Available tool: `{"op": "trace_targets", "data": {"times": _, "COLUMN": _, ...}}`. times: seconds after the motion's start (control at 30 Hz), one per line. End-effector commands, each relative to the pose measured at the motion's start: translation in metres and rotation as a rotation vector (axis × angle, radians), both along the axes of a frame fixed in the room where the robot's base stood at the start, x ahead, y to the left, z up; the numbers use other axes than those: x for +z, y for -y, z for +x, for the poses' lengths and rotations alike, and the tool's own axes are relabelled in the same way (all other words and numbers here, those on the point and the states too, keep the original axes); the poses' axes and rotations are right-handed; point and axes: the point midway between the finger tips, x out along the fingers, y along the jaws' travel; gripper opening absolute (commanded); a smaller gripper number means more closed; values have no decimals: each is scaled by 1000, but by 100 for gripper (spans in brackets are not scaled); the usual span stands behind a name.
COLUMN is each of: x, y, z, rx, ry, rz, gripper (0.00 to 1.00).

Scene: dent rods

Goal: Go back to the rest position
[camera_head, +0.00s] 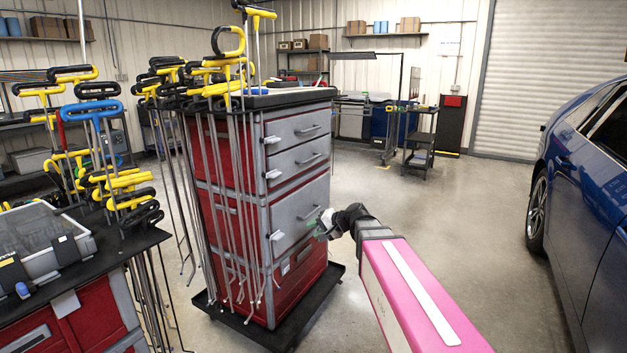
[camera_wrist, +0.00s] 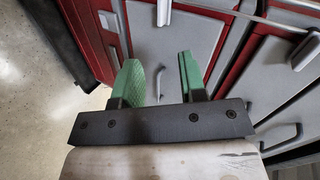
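My gripper (camera_head: 323,226) is in front of the grey drawer side of the red and grey tool cabinet (camera_head: 300,205), near its lower right part. In the wrist view, my gripper (camera_wrist: 160,62) has two green fingers with a clear gap between them. Nothing is held between the fingers. The cabinet's drawer fronts and handles show behind them. In the head view, my pink arm reaches in from the lower right, and the fingers are small there.
Long metal rods with yellow and black handles (camera_head: 222,88) hang along the cabinet's left side. Another rack of rods (camera_head: 120,185) stands at the left, beside a grey case (camera_head: 45,240). A blue car (camera_head: 585,170) is at the right. Open floor (camera_head: 455,215) lies between cabinet and car.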

Motion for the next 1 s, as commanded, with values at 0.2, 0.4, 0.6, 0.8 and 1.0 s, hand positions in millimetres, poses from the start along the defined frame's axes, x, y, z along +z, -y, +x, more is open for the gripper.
{"op": "trace_targets", "data": {"times": 0.2, "x": -104, "y": 64, "z": -68, "rx": 92, "ry": -116, "rz": -401, "gripper": 38}}
{"op": "trace_targets", "data": {"times": 0.4, "x": -168, "y": 130, "z": -128, "rx": 186, "ry": -238, "rz": -738, "gripper": 38}}
{"op": "trace_targets", "data": {"times": 0.6, "x": -195, "y": 173, "z": -166, "rx": 251, "ry": -321, "rz": -946, "gripper": 38}}
{"op": "trace_targets", "data": {"times": 0.8, "x": -199, "y": 184, "z": -173, "rx": 265, "ry": -340, "rz": -993, "gripper": 38}}
{"op": "trace_targets", "data": {"times": 1.0, "x": -199, "y": 184, "z": -173, "rx": 265, "ry": -340, "rz": -993, "gripper": 38}}
